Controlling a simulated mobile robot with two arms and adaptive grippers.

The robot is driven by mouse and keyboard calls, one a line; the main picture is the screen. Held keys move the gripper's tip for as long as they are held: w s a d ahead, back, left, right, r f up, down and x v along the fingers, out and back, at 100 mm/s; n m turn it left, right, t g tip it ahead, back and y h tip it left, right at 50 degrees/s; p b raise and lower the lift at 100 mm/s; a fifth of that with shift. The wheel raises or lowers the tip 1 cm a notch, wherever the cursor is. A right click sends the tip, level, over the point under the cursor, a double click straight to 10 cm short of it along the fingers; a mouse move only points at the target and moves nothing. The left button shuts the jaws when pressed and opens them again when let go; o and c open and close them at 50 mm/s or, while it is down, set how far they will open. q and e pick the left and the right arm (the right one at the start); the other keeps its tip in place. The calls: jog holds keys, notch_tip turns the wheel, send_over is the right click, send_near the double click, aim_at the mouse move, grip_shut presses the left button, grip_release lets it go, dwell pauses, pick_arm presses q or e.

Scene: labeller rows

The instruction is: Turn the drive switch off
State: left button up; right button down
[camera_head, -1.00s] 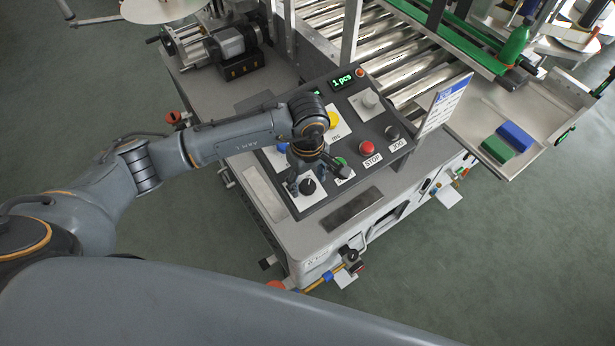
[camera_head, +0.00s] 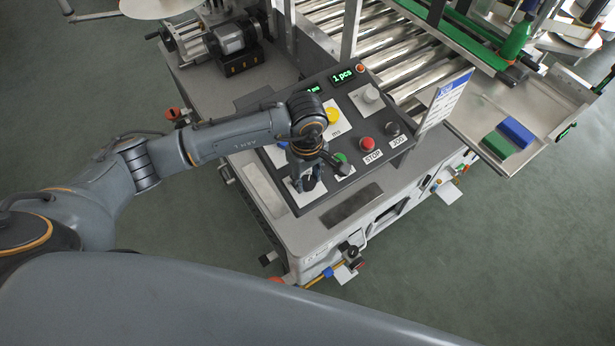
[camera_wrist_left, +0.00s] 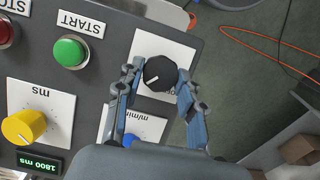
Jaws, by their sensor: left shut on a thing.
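The drive switch appears to be the black rotary knob (camera_wrist_left: 160,73) on a white plate at the panel's corner. Its white pointer line shows in the left wrist view; the plate's lettering is mostly hidden. My left gripper (camera_wrist_left: 157,80) has one finger on each side of this knob and is shut on it. In the head view, my left gripper (camera_head: 306,176) reaches down over the near corner of the dark control panel (camera_head: 330,200) and covers much of the knob. My right gripper is not in view.
Beside the knob are a green START button (camera_wrist_left: 69,52), a red STOP button (camera_head: 366,143), a yellow ms knob (camera_wrist_left: 24,126) and a blue knob (camera_wrist_left: 130,140) partly behind my gripper. A sign (camera_head: 443,100) stands at the panel's right. Open floor lies in front.

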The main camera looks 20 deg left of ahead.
pick_arm(q)
jog(key=shift+f+n+b, duration=0.2)
jog(key=shift+n+b, duration=0.3)
jog(key=shift+b, duration=0.2)
jog(key=n+t+b, duration=0.1)
jog(key=n+b, duration=0.3)
jog(key=b, duration=0.2)
jog(key=n+t+b, duration=0.2)
jog(key=n+b, duration=0.2)
jog(key=b, duration=0.2)
jog(key=n+t+b, duration=0.1)
jog(key=n+b, duration=0.4)
jog(key=b, duration=0.2)
jog(key=shift+s+f+t, duration=0.1)
jog(key=shift+s+t, duration=0.2)
jog(key=shift+s, duration=0.1)
jog(key=shift+r+n+b, duration=0.2)
jog(key=shift+n+b, duration=0.5)
jog(key=shift+b, duration=0.25)
jog(key=o, duration=1.2)
jog(key=shift+s, duration=0.1)
jog(key=shift+r, duration=0.1)
jog(key=v, duration=1.1)
jog(key=shift+s+d+r, duration=0.2)
jog(key=shift+s+r, duration=0.1)
jog(key=shift+s, duration=0.1)
